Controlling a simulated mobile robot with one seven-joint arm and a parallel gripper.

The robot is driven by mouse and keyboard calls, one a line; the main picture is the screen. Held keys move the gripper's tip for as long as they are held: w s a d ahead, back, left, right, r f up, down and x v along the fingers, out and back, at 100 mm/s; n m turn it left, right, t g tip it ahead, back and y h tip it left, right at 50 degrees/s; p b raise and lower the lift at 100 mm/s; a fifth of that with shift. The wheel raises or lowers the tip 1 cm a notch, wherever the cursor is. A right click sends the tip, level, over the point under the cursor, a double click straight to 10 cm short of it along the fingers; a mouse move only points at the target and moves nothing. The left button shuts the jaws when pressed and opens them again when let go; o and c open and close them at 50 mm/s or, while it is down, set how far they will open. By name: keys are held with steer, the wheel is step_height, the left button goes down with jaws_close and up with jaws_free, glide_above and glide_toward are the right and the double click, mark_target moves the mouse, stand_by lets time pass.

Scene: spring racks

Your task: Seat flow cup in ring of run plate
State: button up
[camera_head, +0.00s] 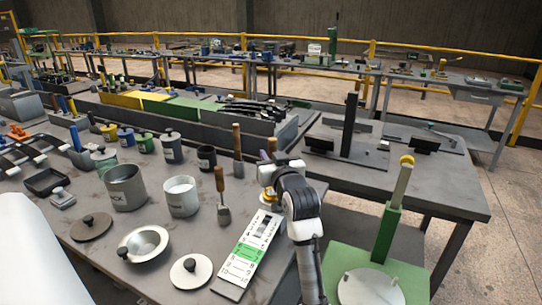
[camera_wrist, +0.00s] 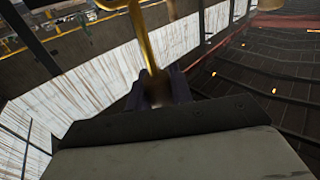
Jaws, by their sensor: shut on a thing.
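My gripper (camera_wrist: 160,90) is shut on a thin brass-coloured handle (camera_wrist: 149,45), seemingly that of the flow cup; the cup's body is not clear. In the head view a small brass-coloured part (camera_head: 268,199) shows just below my wrist, close to the far end of a white plate. That long plate (camera_head: 249,252), printed with black marks and a green band, lies near the table's front right edge and may be the run plate. I cannot make out its ring, which my arm may hide. The held thing appears above table level.
A grey can (camera_head: 125,188), a white-filled can (camera_head: 182,197), a spatula (camera_head: 221,200), a shallow bowl (camera_head: 144,243) and a knobbed lid (camera_head: 190,270) stand left of the plate. A green stand (camera_head: 385,235) rises at right. A dark upright fixture (camera_head: 349,127) stands behind.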

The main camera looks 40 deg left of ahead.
steer(key=shift+f+b, duration=0.3)
steer(key=shift+f, duration=0.15)
steer(key=o, duration=1)
